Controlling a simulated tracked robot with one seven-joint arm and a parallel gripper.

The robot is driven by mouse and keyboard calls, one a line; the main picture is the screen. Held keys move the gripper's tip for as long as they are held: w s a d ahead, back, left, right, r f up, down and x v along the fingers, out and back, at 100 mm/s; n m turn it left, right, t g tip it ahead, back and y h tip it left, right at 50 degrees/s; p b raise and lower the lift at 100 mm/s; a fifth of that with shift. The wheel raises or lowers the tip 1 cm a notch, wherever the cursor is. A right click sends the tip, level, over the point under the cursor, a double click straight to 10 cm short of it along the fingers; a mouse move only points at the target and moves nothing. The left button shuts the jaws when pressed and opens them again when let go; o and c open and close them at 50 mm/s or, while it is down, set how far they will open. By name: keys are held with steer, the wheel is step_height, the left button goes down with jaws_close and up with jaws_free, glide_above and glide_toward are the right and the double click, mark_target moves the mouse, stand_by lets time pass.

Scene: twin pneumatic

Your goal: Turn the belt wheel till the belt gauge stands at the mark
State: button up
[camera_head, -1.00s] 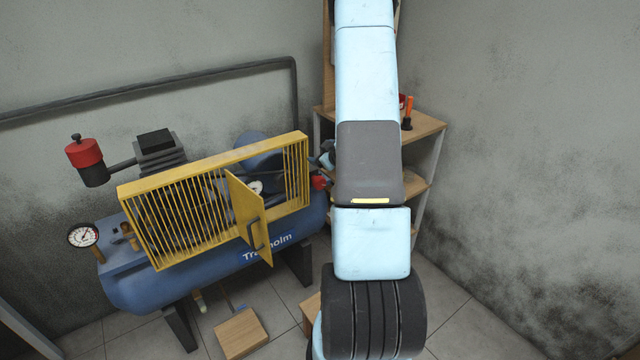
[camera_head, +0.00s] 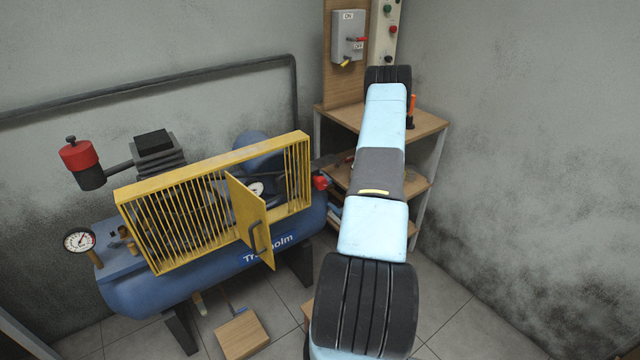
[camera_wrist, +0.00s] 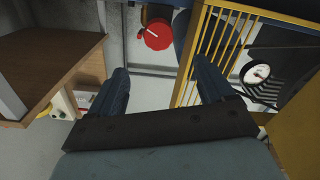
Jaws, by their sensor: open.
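The belt gauge, apparently the small white dial (camera_head: 256,188), shows behind the yellow guard of the blue compressor, and the same dial (camera_wrist: 256,73) shows right of my gripper in the wrist view. Its reading is too small to make out. I cannot make out the belt wheel for sure; the slatted guard (camera_head: 160,232) covers much of the drive. The guard's door (camera_head: 246,212) stands swung open. My gripper (camera_wrist: 160,66) is open and empty, outside the guard, with its fingers left of the dial. In the head view my arm hides most of it.
A red knob (camera_head: 320,181) sits at the tank's right end, and in the wrist view it (camera_wrist: 156,34) lies beyond my fingertips. A wooden shelf (camera_head: 425,125) stands behind my arm. A larger pressure gauge (camera_head: 79,240) is at the far left. A wooden block (camera_head: 241,335) lies on the floor.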

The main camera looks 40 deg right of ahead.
mark_target(323, 184)
steer(key=w, duration=1.3)
steer(key=shift+w, duration=0.3)
steer(key=c, duration=1)
steer(key=shift+o, duration=0.2)
steer(key=shift+m, duration=0.3)
